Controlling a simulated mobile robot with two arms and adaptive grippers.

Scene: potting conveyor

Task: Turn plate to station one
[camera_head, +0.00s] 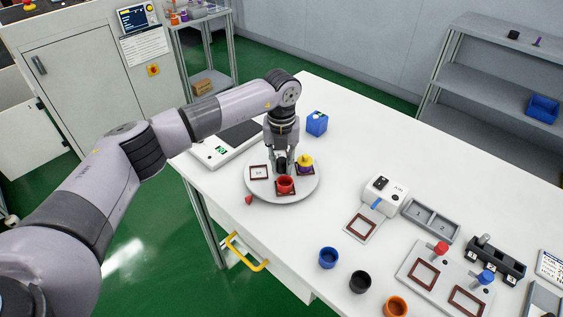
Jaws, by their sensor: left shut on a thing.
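The round light grey plate (262,193) lies on the white table. It carries a red pot (286,186) on a dark-framed square at its front. A yellow and purple item (306,164) sits on another square at its right. A dark-framed white square (259,172) at its left is empty. A small red marker (249,200) lies on the table beside the plate's front left rim. My left gripper (283,165) points down over the plate's middle, shut on a black knob (281,168), which the fingers partly hide. My right gripper is out of view.
A flat device with a green display (220,149) lies behind left of the plate, and a blue box (317,123) behind right. Blue (328,257), black (360,281) and orange (396,306) pots stand front right. A white dispenser (384,190) stands right. The back right tabletop is clear.

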